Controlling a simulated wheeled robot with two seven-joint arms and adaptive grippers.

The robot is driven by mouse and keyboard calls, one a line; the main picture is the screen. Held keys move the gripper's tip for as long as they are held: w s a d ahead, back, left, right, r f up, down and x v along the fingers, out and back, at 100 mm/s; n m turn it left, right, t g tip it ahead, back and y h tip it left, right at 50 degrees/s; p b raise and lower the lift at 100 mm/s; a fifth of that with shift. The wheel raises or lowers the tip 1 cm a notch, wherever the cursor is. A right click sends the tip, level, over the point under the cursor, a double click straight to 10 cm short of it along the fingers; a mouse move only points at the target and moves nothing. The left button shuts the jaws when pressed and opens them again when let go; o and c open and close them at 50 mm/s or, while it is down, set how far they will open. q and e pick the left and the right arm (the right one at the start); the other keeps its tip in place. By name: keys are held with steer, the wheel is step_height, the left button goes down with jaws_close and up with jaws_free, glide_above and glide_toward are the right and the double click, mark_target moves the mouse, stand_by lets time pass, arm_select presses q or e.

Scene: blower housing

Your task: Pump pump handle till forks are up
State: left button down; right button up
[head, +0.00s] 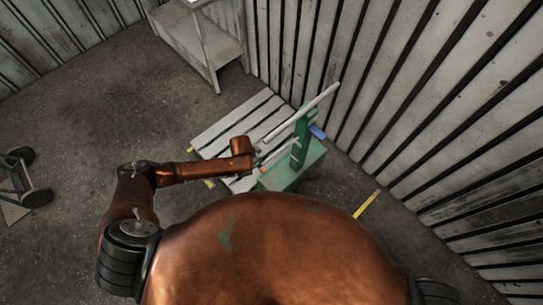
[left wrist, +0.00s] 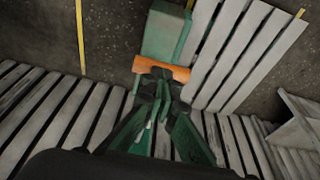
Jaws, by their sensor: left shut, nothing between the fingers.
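A green pump unit (head: 293,170) stands in front of the slatted wall, with a green upright (head: 302,132) rising from its box. A long pale bar (head: 318,103), likely the pump handle, slants across the upright's top. My left gripper (head: 263,160) reaches in from the left, close beside the upright and below the bar. In the left wrist view its fingers (left wrist: 160,88) are shut and empty, close to an orange bar (left wrist: 160,68) in front of the green box (left wrist: 166,36). I cannot tell whether they touch the bar. The forks are not clearly seen. My right gripper is out of view.
A pale slatted pallet (head: 228,127) lies behind the pump unit. A slatted wall (head: 400,95) closes off the right side. A grey metal stand (head: 208,55) is at the back, and a wheeled cart (head: 18,190) at far left. Open floor lies between.

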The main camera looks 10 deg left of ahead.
arm_select(q)
step_height(320, 180, down, 9)
steer(key=b, duration=0.4)
step_height(320, 180, up, 13)
steer(key=p, duration=1.3)
steer(key=shift+r+p, duration=0.1)
steer(key=shift+p, duration=0.3)
